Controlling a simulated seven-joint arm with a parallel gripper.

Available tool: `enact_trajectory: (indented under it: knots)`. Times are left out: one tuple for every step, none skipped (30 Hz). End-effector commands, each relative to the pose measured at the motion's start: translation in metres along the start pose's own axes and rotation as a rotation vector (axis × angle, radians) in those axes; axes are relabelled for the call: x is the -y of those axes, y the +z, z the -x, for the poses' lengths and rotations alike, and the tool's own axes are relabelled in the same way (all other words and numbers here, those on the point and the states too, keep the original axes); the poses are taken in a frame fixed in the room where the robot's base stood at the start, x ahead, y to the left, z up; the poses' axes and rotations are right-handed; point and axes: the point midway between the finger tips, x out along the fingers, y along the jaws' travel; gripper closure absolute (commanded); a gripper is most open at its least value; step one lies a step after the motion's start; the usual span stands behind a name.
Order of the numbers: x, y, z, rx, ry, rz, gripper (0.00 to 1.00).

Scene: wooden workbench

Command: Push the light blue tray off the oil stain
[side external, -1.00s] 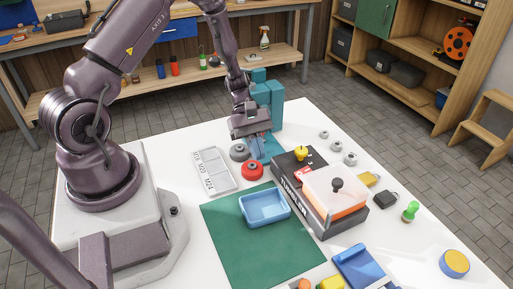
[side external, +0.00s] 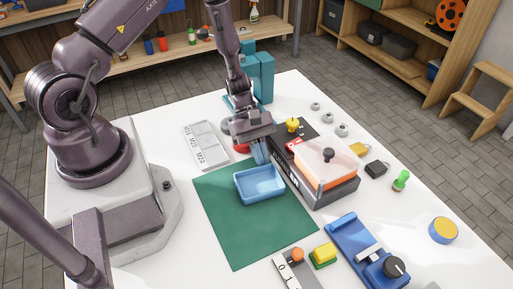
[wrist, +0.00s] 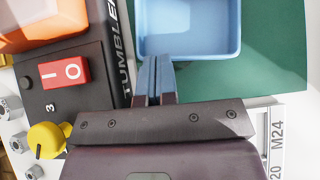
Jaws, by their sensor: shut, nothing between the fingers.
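The light blue tray (side external: 260,196) lies on the green mat (side external: 245,235), towards its upper right part, close beside the tumbler machine. In the wrist view the tray (wrist: 190,52) shows at the top centre, empty inside. My gripper (side external: 262,160) is shut and empty, pointing down at the tray's far edge. In the wrist view my closed fingertips (wrist: 153,62) are right at the tray's near wall; I cannot tell whether they touch it. No oil stain shows on the visible mat; whatever is under the tray is hidden.
The tumbler machine (side external: 330,188) with its orange and clear top stands just right of the tray. A labelled sorting tray (side external: 206,145) lies to the left. Blue, yellow and grey devices (side external: 365,250) crowd the front right. The mat's front and left are clear.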

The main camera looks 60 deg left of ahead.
Motion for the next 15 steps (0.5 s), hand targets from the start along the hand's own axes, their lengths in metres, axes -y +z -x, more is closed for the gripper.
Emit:
enact_trajectory:
  knots:
    - [0.001,0.01,-0.009,0.003,-0.005,-0.002,1.0]
    - [0.001,0.014,-0.013,0.004,-0.005,-0.003,1.0]
    - [0.001,0.019,-0.019,0.002,-0.003,-0.002,1.0]
    - [0.001,0.023,-0.022,0.003,-0.004,-0.002,1.0]
    - [0.001,0.025,-0.025,0.002,-0.004,-0.001,1.0]
    - [0.001,0.028,-0.028,0.001,-0.003,0.0,1.0]
    - [0.001,0.03,-0.03,0.001,-0.003,0.0,1.0]
    - [0.001,0.031,-0.031,0.001,-0.003,0.0,1.0]
    - [0.001,0.032,-0.032,0.0,-0.003,0.0,1.0]
    - [0.001,0.032,-0.032,0.0,-0.002,0.0,1.0]
    - [0.001,0.032,-0.032,0.0,-0.002,0.0,1.0]
    - [0.001,0.032,-0.032,0.0,-0.002,0.0,1.0]
    - [0.001,0.032,-0.032,0.0,-0.002,0.0,1.0]
    - [0.001,0.032,-0.032,0.0,-0.002,0.0,1.0]
    - [0.001,0.032,-0.032,0.0,-0.002,0.0,1.0]
